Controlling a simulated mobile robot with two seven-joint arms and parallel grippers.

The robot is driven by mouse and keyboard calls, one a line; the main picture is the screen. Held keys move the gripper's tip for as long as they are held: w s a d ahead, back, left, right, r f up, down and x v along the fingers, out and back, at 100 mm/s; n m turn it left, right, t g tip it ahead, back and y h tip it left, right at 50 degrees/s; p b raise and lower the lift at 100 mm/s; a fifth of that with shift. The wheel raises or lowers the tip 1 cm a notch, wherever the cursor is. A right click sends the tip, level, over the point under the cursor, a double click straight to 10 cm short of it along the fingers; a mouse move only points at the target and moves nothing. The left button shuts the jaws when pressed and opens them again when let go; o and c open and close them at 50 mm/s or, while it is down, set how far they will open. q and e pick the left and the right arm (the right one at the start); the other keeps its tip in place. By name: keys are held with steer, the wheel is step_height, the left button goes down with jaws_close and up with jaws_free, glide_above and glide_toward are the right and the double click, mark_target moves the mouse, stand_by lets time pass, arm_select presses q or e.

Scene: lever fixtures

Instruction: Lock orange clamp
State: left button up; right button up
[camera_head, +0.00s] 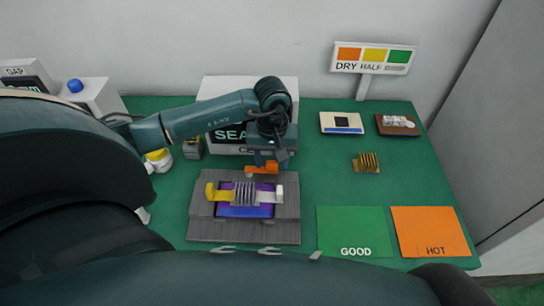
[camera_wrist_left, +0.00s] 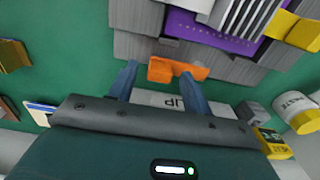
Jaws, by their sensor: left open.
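The orange clamp (camera_head: 262,168) is at the back edge of a grey fixture block (camera_head: 205,228). It also shows in the left wrist view (camera_wrist_left: 177,69). My left gripper (camera_head: 271,158) is open just above and behind the clamp. In the wrist view its two blue fingers point toward the clamp; one lies to its left, the other overlaps its right part. I cannot tell whether they touch. A purple plate (camera_head: 232,212) with a grey finned part (camera_head: 245,193) sits in the fixture, between a yellow clamp (camera_head: 222,192) and a white clamp (camera_head: 271,195). My right gripper is not in view.
A white box with lettering (camera_head: 215,88) stands behind the fixture. A green GOOD mat (camera_head: 345,225) and an orange HOT mat (camera_head: 430,225) lie at right. A brass finned part (camera_head: 366,163) and two trays are behind them.

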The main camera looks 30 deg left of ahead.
arm_select(q)
steer(key=shift+c, duration=0.6)
jaws_close()
